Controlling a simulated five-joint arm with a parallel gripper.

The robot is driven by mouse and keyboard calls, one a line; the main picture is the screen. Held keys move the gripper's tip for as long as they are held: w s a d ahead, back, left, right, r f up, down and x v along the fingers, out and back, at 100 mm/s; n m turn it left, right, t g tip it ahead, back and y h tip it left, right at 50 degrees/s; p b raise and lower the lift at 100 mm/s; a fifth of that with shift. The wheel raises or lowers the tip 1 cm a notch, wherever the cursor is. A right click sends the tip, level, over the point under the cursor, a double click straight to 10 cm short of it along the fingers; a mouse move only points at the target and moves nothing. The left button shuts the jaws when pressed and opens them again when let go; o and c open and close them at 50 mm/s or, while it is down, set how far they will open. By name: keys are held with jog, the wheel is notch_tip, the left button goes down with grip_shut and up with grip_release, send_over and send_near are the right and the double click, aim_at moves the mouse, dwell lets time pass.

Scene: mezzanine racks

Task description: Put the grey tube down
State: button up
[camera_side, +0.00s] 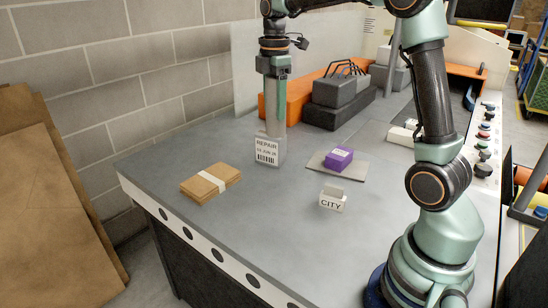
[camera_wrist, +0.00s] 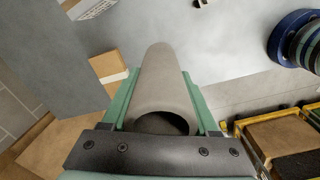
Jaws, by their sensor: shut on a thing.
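The grey tube (camera_side: 275,108) is upright below my gripper (camera_side: 273,68) in the side view, toward the back left of the grey worktop. My gripper is shut on the tube, near its upper end. The tube's lower end is hidden behind the REPAIR sign, so I cannot tell whether it touches the worktop. In the wrist view the tube (camera_wrist: 163,82) lies between the two green fingers, its dark open end toward the camera.
The REPAIR sign (camera_side: 267,152) stands close in front of the tube. A banded cardboard stack (camera_side: 222,172), a purple box (camera_side: 337,160) on a grey mat (camera_side: 357,173), and a CITY block (camera_side: 332,203) are nearby. Dark cases (camera_side: 335,91) stand behind. The front worktop is clear.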

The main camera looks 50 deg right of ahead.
jog(key=f, duration=0.6)
jog(key=d+f, duration=0.1)
jog(key=f, duration=0.6)
jog(key=w+d+f, duration=0.1)
jog(key=f, duration=0.6)
jog(key=shift+f, duration=0.1)
jog(key=shift+f, duration=0.15)
jog(key=o, duration=1.4)
jog(key=shift+c, duration=0.2)
